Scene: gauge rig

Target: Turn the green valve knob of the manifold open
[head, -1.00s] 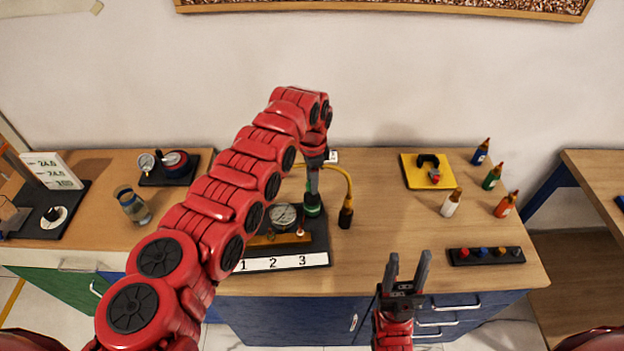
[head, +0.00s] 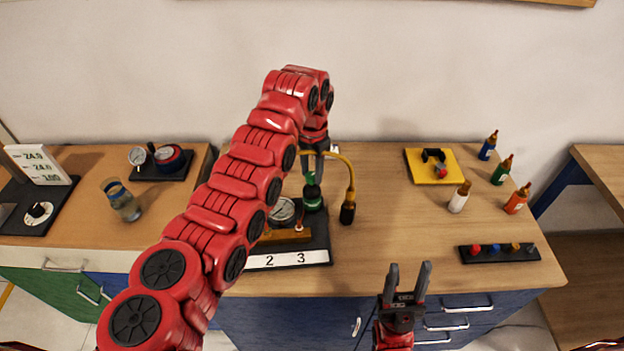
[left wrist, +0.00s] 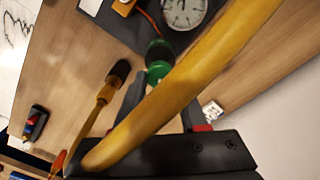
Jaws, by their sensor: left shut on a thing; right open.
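The manifold (head: 320,238) is a black base with a gauge (head: 283,211), a brass block and a white strip showing 2 and 3. Its left part is hidden behind my left arm. The green valve knob (head: 312,198) stands upright at its back right. My left gripper (head: 312,178) points down from above and is shut on the knob. In the left wrist view the green knob (left wrist: 158,66) shows between the fingertips. A yellow hose (left wrist: 190,80) crosses close in front of that camera and hides part of the fingers. My right gripper (head: 404,276) is open and empty, in front of the bench edge.
The yellow hose with a black end (head: 348,212) hangs right of the knob. A yellow plate (head: 418,174), several bottles (head: 458,197) and a black strip with coloured knobs (head: 498,254) are further right. The bench middle right is clear.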

